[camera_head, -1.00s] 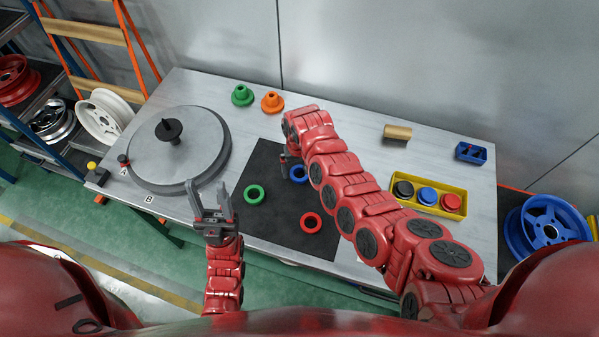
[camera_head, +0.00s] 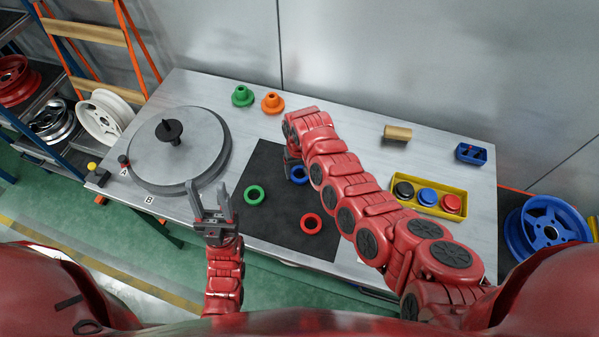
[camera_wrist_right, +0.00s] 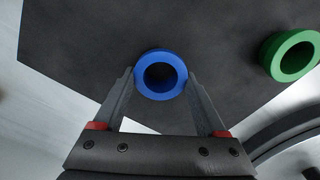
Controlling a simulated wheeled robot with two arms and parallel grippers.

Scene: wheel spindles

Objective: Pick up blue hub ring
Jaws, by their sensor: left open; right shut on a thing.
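The blue hub ring (camera_head: 299,175) is on the dark mat (camera_head: 265,215), partly hidden by my right arm in the head view. In the right wrist view the blue hub ring (camera_wrist_right: 160,75) sits between the two fingertips of my right gripper (camera_wrist_right: 160,82), which is shut on it at its left and right sides. In the head view my right gripper is largely hidden behind its own arm. My left gripper (camera_head: 211,196) is open and empty, at the table's front edge left of the mat.
A green ring (camera_head: 254,195) and a red ring (camera_head: 311,223) lie on the mat. A turntable (camera_head: 180,150) with a black spindle stands at left. Green (camera_head: 242,96) and orange (camera_head: 273,103) hubs stand at the back. A yellow tray (camera_head: 455,190) holds several pucks at right.

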